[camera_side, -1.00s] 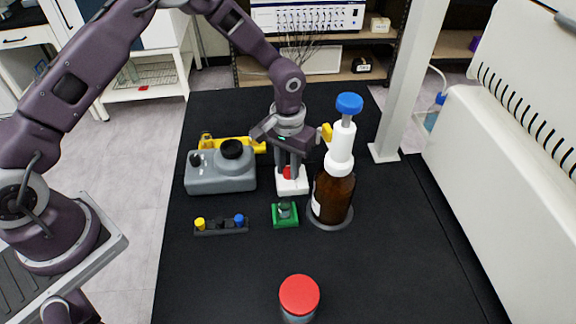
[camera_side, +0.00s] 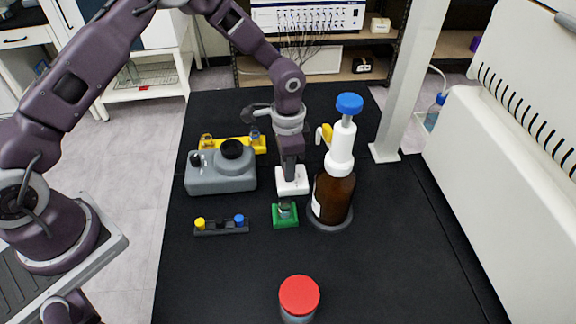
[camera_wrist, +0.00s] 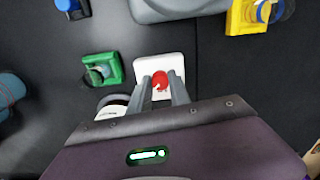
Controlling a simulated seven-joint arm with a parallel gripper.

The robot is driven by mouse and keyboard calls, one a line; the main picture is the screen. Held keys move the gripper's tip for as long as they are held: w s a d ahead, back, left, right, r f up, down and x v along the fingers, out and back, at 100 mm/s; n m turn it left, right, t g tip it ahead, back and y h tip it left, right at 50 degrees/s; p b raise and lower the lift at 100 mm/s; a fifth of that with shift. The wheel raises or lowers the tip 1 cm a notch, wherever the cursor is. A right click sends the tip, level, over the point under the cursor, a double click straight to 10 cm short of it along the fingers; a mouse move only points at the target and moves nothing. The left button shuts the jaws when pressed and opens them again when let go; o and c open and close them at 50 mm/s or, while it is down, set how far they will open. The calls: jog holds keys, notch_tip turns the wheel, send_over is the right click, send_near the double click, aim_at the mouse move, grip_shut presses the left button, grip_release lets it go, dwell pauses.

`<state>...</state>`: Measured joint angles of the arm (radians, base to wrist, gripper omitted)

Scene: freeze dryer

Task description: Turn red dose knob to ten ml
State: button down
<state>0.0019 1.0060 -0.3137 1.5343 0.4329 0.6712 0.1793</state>
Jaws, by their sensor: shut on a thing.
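The red dose knob (camera_wrist: 160,84) sits on a white square base (camera_wrist: 150,63), seen from above in the wrist view. The white base also shows in the side view (camera_side: 292,186), where my fingers hide the knob. My gripper (camera_wrist: 159,79) points down over the base, with its two fingers on either side of the red knob, shut on it. In the side view my gripper (camera_side: 290,176) stands upright over the base, its fingers seen edge-on. Any scale marks around the knob are too small to read.
A brown bottle (camera_side: 335,196) with a white dispenser top stands close on the right. A green holder (camera_side: 285,221) is just in front. A grey device (camera_side: 221,177) and yellow rack (camera_side: 259,146) are left. A red-lidded jar (camera_side: 299,294) stands in front; the right mat area is clear.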

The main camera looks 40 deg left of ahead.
jog(key=shift+m, duration=1)
jog(key=shift+w, duration=0.1)
jog(key=c, duration=1.2)
grip_release()
jog(key=shift+r, duration=0.1)
notch_tip(320, 180, up, 7)
